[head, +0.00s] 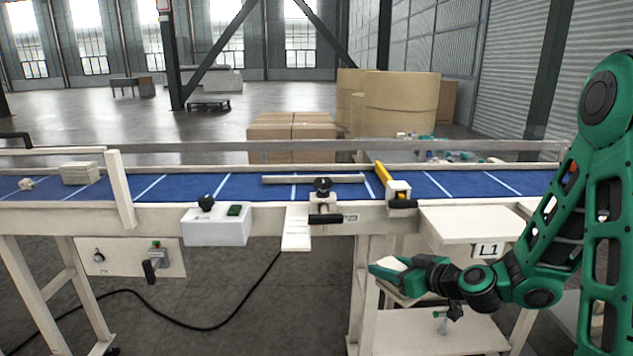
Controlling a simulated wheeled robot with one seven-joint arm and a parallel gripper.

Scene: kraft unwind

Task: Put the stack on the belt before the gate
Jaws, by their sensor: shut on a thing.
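My gripper (385,268) is low in front of the belt, to the left of my arm. It is shut on a small pale thing (394,264), mostly hidden by the fingers; I cannot tell how many layers it has. The blue belt (240,187) with white cross lines runs across the view, above and beyond my gripper. A yellow bar (382,176) on a white block with a black handle stands at the belt's near edge and may be the gate. A pale layered block (81,173) lies on the belt at the far left.
A white shelf marked L1 (470,224) juts out right of my gripper, with lower shelves below. A pale rail (313,179) lies along the belt's middle. A white control box (216,225) and a pale post (120,188) stand at the near side. Cartons (291,127) stand behind.

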